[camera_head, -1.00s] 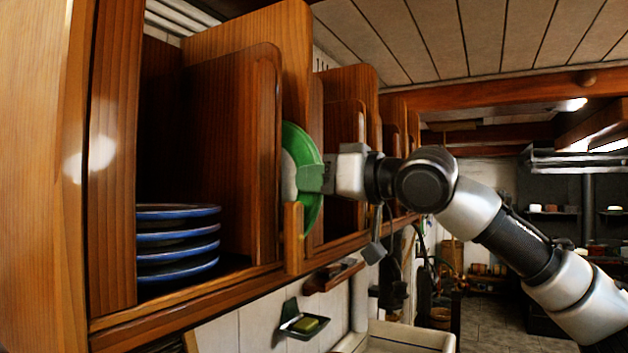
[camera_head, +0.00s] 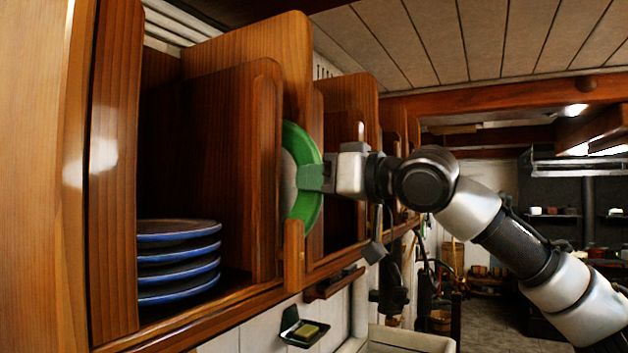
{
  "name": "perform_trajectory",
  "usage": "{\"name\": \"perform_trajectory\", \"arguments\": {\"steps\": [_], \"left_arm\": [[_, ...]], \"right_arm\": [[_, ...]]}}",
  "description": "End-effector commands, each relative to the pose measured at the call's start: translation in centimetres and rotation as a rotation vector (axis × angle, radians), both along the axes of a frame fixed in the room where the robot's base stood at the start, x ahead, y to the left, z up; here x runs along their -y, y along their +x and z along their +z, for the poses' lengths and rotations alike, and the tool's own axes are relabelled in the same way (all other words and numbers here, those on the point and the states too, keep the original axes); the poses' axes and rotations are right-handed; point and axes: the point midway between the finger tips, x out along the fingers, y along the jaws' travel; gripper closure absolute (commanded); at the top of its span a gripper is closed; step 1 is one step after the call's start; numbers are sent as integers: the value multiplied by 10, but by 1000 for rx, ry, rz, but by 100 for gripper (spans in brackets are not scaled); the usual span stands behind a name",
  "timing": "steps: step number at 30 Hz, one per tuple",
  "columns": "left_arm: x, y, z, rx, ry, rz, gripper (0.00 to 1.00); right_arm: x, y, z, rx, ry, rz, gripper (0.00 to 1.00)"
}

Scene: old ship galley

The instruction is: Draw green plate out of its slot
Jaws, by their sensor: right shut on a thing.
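The green plate (camera_head: 305,205) stands on edge in a narrow slot of the wooden rack (camera_head: 262,292) in the camera_head view. Its green rim and part of its pale face show; its left part is hidden behind a wooden divider. My right gripper (camera_head: 318,177) comes from the right and is shut on the plate's rim at about mid-height. The fingertips are hard to make out against the green. My left gripper is out of view.
Several blue-rimmed plates (camera_head: 178,262) lie stacked in the left compartment. A low wooden lip (camera_head: 294,255) stands in front of the slot. A soap dish (camera_head: 300,329) is below the rack. Open galley floor (camera_head: 500,318) lies to the right.

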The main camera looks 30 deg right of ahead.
Motion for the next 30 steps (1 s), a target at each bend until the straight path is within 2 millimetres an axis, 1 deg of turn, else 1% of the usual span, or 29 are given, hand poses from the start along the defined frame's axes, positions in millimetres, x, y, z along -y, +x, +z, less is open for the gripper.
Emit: {"name": "perform_trajectory", "arguments": {"steps": [8,30], "left_arm": [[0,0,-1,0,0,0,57],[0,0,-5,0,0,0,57]], "right_arm": [[2,-4,1,3,2,-1,100],[28,-48,1,3,2,-1,100]]}}
